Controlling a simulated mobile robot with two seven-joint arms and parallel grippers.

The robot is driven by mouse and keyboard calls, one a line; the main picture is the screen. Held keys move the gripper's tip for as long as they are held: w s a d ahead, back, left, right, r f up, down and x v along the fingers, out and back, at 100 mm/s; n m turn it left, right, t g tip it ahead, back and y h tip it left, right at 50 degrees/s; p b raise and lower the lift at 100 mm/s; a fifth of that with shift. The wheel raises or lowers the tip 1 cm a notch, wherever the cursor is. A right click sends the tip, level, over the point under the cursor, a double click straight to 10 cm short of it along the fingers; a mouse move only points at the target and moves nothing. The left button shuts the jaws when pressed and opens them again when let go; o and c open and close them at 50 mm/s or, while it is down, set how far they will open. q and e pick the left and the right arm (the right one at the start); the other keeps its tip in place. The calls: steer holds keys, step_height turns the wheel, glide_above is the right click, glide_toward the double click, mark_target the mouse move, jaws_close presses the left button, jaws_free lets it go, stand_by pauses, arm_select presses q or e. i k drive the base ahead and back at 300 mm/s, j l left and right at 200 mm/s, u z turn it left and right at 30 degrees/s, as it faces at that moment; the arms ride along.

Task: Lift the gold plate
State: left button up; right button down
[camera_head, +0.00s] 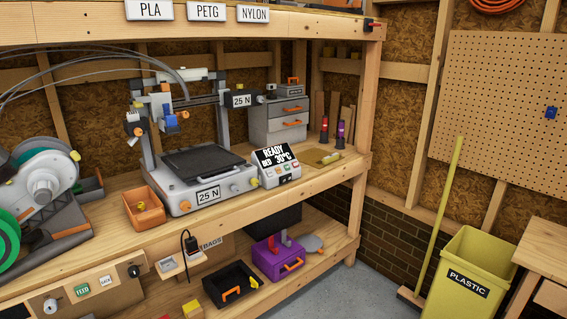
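A flat gold plate (316,155) lies on the wooden workbench (330,177), near its right end, just right of the printer's display box. A small pale cylindrical thing (329,159) lies on or against the plate; I cannot tell which. Neither of my grippers is in view, and nothing touches the plate from my side.
The printer (202,190) with a dark bed (203,160) stands left of the display box (278,168). Two small bottles (341,133) stand behind the plate. An orange bin (144,207) sits at the bench front. A yellow plastic bin (465,275) stands on the floor right.

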mark_target(319, 158)
steer(key=i+z, duration=0.35)
steer(key=i, duration=0.4)
steer(key=i+z, duration=0.4)
steer(key=i, duration=0.35)
